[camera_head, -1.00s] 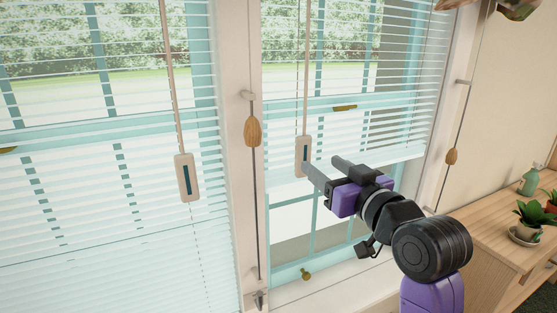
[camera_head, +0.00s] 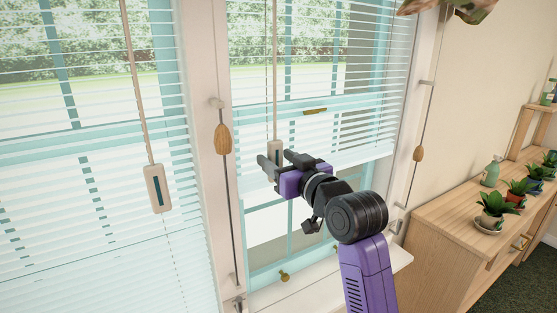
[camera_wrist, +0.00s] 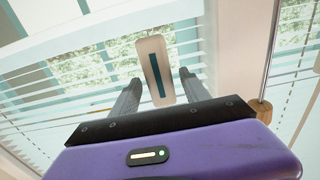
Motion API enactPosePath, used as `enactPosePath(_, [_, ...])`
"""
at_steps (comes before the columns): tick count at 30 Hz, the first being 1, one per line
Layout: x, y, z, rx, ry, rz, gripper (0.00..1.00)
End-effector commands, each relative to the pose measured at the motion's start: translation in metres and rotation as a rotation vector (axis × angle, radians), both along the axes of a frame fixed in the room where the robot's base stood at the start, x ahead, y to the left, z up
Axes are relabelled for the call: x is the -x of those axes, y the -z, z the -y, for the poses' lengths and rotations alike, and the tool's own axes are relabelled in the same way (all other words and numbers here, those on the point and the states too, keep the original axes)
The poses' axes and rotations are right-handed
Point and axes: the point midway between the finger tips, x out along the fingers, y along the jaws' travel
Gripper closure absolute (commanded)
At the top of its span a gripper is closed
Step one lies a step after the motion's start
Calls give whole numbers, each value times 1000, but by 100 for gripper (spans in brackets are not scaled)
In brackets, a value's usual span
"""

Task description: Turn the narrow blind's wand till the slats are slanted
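The narrow blind (camera_head: 352,125) hangs in the right window. The outdoors shows between its thin white slats. Its wand (camera_head: 275,70) hangs straight down and ends in a beige handle (camera_head: 275,151) with a teal strip; the handle also shows in the wrist view (camera_wrist: 146,62). My gripper (camera_head: 273,164) is open at the handle's lower end, which it partly hides in the head view. In the wrist view my gripper (camera_wrist: 159,82) has one finger on each side of the handle's lower end, with gaps visible.
A wider blind (camera_head: 90,190) with a similar wand handle (camera_head: 158,188) hangs at left. Cords with wooden tassels (camera_head: 222,139) hang at both sides of the narrow blind. A wooden cabinet (camera_head: 440,222) with potted plants (camera_head: 494,207) and a green bottle (camera_head: 491,172) stands at right.

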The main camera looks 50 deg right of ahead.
Motion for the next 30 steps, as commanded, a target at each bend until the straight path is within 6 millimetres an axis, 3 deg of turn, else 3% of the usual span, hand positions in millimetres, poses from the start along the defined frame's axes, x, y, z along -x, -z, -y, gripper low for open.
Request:
enactPosePath(1, [0,0,0,0,0,0,57])
enactPosePath(8, [0,0,0,0,0,0,100])
enactPosePath(19, [1,1,2,-2,-52,0,100])
enactPosePath(30, [1,3,7,0,-275,1,100])
